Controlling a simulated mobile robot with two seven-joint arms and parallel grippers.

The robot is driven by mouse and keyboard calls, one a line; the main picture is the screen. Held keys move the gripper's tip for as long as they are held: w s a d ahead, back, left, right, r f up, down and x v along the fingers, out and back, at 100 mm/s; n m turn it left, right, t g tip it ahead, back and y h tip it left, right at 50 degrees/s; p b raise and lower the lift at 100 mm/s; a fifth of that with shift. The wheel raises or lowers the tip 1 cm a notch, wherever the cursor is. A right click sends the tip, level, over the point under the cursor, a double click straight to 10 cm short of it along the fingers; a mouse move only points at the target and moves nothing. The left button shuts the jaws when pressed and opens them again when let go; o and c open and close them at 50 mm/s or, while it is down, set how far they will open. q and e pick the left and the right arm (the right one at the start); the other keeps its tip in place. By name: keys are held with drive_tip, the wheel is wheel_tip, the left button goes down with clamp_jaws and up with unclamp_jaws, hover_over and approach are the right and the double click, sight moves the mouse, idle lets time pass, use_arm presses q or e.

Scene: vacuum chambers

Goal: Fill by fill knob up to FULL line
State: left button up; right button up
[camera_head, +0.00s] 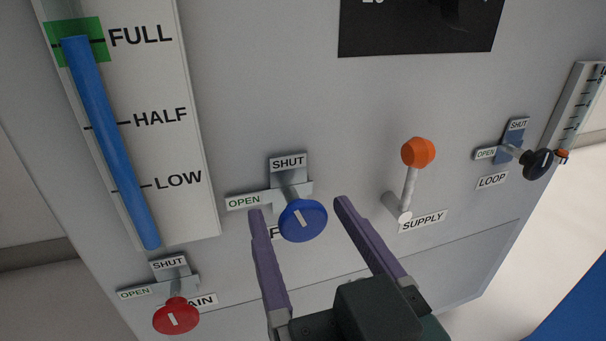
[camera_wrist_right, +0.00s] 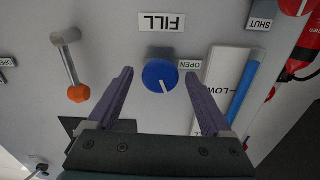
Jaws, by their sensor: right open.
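The blue fill knob (camera_head: 303,220) sits on the grey panel below a SHUT label (camera_head: 288,162) and to the right of an OPEN label (camera_head: 244,202). Its stem runs up toward SHUT. My right gripper (camera_head: 298,206) is open, with its purple fingers on either side of the knob; contact is not visible. The right wrist view shows the knob (camera_wrist_right: 160,74) between the fingertips, beside the FILL label (camera_wrist_right: 162,22). The gauge's blue column (camera_head: 105,130) reaches about the FULL line (camera_head: 76,42), inside the green band (camera_head: 98,28). My left gripper is out of view.
A red drain knob (camera_head: 176,316) is at lower left. An orange-tipped supply lever (camera_head: 418,152) stands right of the fill knob. A black loop knob (camera_head: 538,163) is farther right, near a second gauge (camera_head: 580,100).

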drive_tip(key=shift+w+a, duration=0.2)
drive_tip(key=shift+w, duration=0.45)
